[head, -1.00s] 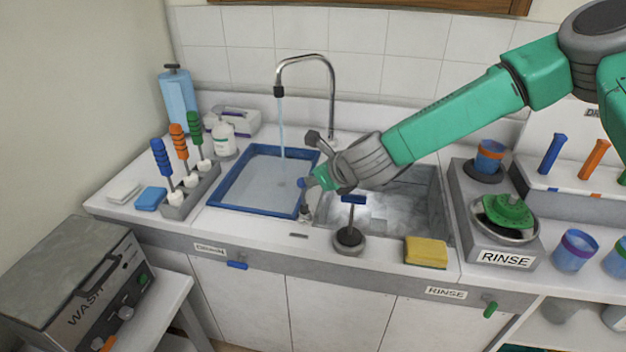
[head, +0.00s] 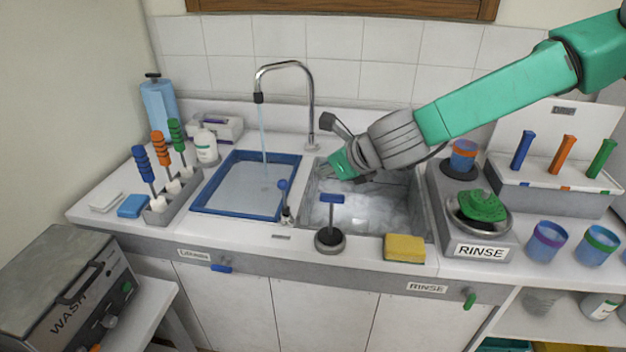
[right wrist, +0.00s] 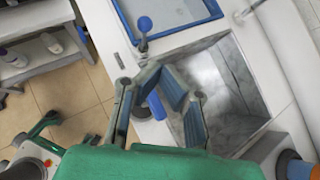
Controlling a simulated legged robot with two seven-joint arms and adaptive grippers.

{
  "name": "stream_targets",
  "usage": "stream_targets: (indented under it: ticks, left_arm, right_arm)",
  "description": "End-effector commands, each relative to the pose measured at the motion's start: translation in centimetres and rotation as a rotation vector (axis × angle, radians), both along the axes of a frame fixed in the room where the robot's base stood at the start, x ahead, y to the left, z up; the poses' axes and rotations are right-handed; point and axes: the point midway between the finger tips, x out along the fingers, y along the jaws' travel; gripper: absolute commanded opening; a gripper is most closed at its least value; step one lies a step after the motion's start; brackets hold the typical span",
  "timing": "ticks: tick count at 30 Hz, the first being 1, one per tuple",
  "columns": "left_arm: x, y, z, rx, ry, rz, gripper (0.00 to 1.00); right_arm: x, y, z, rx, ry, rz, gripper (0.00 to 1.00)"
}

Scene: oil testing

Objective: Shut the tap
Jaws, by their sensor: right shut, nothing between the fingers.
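The curved chrome tap (head: 284,66) stands behind the sink, and a thin water stream (head: 262,128) runs from its spout into the blue-rimmed basin (head: 236,211). A small lever with a blue ball top (head: 283,184) stands upright between the basin and the metal sink; it also shows in the right wrist view (right wrist: 144,24). My right gripper (head: 336,168) is shut and empty above the metal sink, to the right of the lever and apart from it. It also shows in the right wrist view (right wrist: 166,98). My left gripper is not in view.
A black-based stand with a blue T-shaped top (head: 332,198) is at the sink's front edge, near my right gripper. A yellow sponge (head: 404,249) lies to its right. A rack of colored-handled tools (head: 185,202) stands left of the basin. The metal sink (head: 428,205) is on the right.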

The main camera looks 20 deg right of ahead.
Motion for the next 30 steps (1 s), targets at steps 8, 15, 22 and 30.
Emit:
stream_targets:
  ticks: [8,15,22,30]
  left_arm:
    - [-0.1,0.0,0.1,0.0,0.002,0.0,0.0]
    - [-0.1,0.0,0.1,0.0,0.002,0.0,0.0]
    - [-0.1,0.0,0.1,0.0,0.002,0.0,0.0]
    - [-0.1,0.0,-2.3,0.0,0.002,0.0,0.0]
  right_arm:
    - [-0.9,-0.7,1.4,0.0,0.001,-0.001,0.0]
    - [-0.9,-0.7,1.4,0.0,0.001,-0.001,0.0]
    - [-1.0,-0.6,1.4,-0.001,0.001,0.001,0.0]
    - [-4.5,1.3,-8.0,-0.286,0.053,0.264,0.0]
